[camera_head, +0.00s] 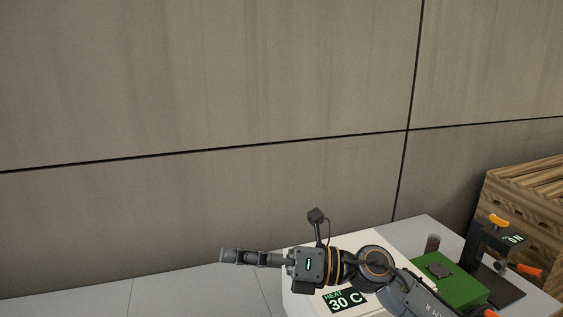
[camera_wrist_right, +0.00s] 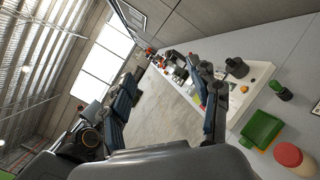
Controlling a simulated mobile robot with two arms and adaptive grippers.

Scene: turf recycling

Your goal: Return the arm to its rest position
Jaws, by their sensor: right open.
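My right arm (camera_head: 405,287) comes in from the lower right of the head view, over a white unit and bench. My right gripper (camera_head: 240,257) points left, in front of the wall. In the right wrist view its two fingers stand apart with bluish inner faces, and the space between the fingertips (camera_wrist_right: 166,70) holds nothing. The gripper is open and empty. My left gripper is in neither view.
A white unit (camera_head: 300,297) reading "HEAT 30 C" lies under my arm. Right of it are a green block (camera_head: 462,290), a dark stand (camera_head: 488,243) with orange handles, and wooden pallets (camera_head: 520,205). The wrist view shows a green bin (camera_wrist_right: 262,130) and a red-topped container (camera_wrist_right: 289,154).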

